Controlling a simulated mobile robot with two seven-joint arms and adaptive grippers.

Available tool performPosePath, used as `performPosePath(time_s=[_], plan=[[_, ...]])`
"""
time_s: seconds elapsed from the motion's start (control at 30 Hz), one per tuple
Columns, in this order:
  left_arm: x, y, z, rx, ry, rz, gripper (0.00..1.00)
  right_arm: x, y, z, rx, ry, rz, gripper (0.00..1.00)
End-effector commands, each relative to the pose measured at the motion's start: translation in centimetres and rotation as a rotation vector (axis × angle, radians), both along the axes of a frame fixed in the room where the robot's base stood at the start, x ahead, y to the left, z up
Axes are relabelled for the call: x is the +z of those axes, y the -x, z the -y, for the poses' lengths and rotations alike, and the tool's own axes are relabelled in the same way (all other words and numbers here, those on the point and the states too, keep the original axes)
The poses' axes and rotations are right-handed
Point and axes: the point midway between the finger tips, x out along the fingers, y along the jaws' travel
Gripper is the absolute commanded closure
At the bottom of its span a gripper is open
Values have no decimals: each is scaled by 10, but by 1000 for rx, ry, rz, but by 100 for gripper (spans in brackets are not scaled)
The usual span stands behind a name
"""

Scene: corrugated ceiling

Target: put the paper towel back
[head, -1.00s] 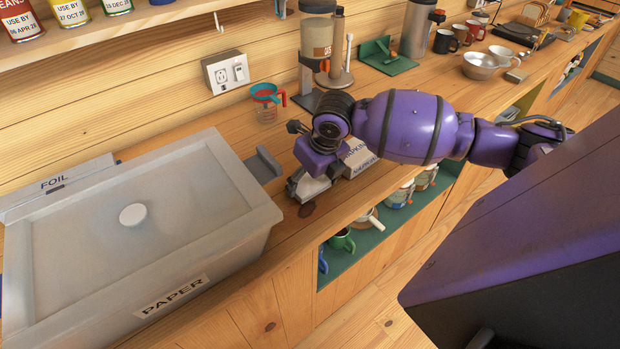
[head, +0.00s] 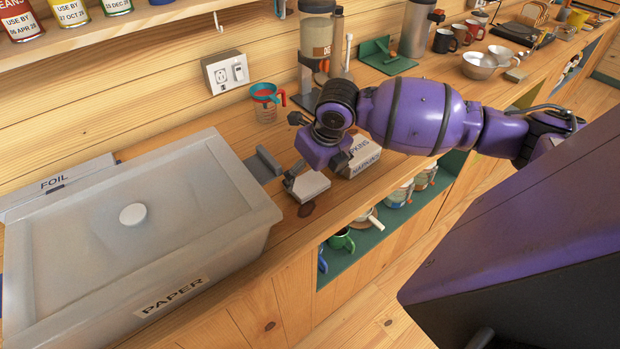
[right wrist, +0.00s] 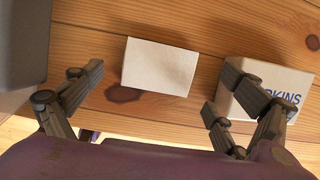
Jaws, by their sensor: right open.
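The paper towel appears to be the white folded piece (head: 308,186) lying flat on the wooden counter, right of the grey lidded bin labelled PAPER (head: 225,215). It also shows in the right wrist view (right wrist: 160,67), between the spread fingers and apart from both. My right gripper (head: 318,168) is open and empty just above and behind the white piece; in the right wrist view its fingers (right wrist: 165,78) stand wide apart. The bin's lid, with a round knob (head: 133,214), is on. My left gripper is not in view.
A napkins box (head: 362,158) stands close right of my gripper; it shows by the right finger in the right wrist view (right wrist: 258,88). A measuring cup (head: 266,102) and a dispenser (head: 317,45) stand behind. A FOIL box (head: 58,186) is behind the bin. Mugs sit on a shelf (head: 350,262) below.

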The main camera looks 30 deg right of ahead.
Motion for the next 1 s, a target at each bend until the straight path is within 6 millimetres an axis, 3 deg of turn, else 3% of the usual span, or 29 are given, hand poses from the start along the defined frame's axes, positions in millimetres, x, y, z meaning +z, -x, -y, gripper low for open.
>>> performPosePath(time_s=[0.2, 0.4, 0.6, 1.0], plan=[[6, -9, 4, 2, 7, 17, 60, 50, 14, 2, 0, 4, 5, 4], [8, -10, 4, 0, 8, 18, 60, 80, 24, 2, 0, 2, 2, 4], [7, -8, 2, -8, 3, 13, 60, 90, 28, 2, 0, 0, -1, 4], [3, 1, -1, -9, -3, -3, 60, 90, 28, 2, 0, -1, -1, 4]])
